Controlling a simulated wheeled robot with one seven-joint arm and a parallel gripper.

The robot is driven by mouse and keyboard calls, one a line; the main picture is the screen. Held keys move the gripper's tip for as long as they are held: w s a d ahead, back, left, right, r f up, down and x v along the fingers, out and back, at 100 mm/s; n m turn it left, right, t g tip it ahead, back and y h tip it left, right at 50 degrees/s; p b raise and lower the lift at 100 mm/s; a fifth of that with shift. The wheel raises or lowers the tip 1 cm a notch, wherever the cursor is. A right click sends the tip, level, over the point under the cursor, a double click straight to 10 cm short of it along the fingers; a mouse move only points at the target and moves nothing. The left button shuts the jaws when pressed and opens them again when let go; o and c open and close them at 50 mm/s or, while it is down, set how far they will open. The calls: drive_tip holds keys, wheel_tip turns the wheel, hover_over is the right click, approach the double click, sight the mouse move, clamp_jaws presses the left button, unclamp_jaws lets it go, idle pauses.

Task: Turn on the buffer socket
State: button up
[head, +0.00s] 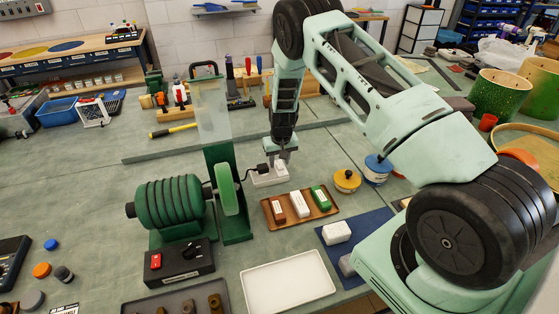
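The green buffer (172,205) stands on the bench left of centre, with a green wheel (228,190) and a dark control box with a red switch (156,261) at its front. A dark cable runs from the buffer to a white socket block (270,179) on the bench. My gripper (278,153) points down over the socket block, at or just above the plug. The fingertips are small and partly hidden, so I cannot tell whether they touch it or how far apart they are.
A wooden tray (268,212) with red, white and green bars lies in front of the socket. An empty white tray (289,290), a yellow tin (346,181) and a blue tin (378,170) stand nearby. A yellow-handled tool (173,130) lies behind. The bench's left side has free room.

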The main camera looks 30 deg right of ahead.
drive_tip(key=shift+r, duration=0.1)
wheel_tip(320, 180, up, 17)
drive_tip(key=s+b, duration=0.2)
drive_tip(key=b, duration=0.3)
drive_tip(key=shift+a, duration=0.3)
drive_tip(key=shift+s, duration=0.1)
drive_tip(key=s+a+r+n+g+y+b, duration=0.1)
drive_tip(key=s+a+r+n, duration=0.15)
drive_tip(key=s+a, duration=0.65)
drive_tip(key=s+a+r+n+y+b, duration=0.1)
drive_tip(key=s+a+r+n, duration=0.3)
drive_tip(key=a, duration=0.9)
drive_tip(key=s+a+n, duration=0.2)
drive_tip(key=s+a, duration=0.1)
drive_tip(key=s, duration=0.9)
drive_tip(key=s+a+n+h, duration=0.1)
drive_tip(key=s+a+n, duration=0.1)
drive_tip(key=s, duration=0.9)
drive_tip(key=shift+s+a+f+g+b, duration=0.3)
drive_tip(key=shift+s+a+b, duration=0.1)
drive_tip(key=shift+a, duration=0.15)
drive_tip(key=shift+n, duration=0.25)
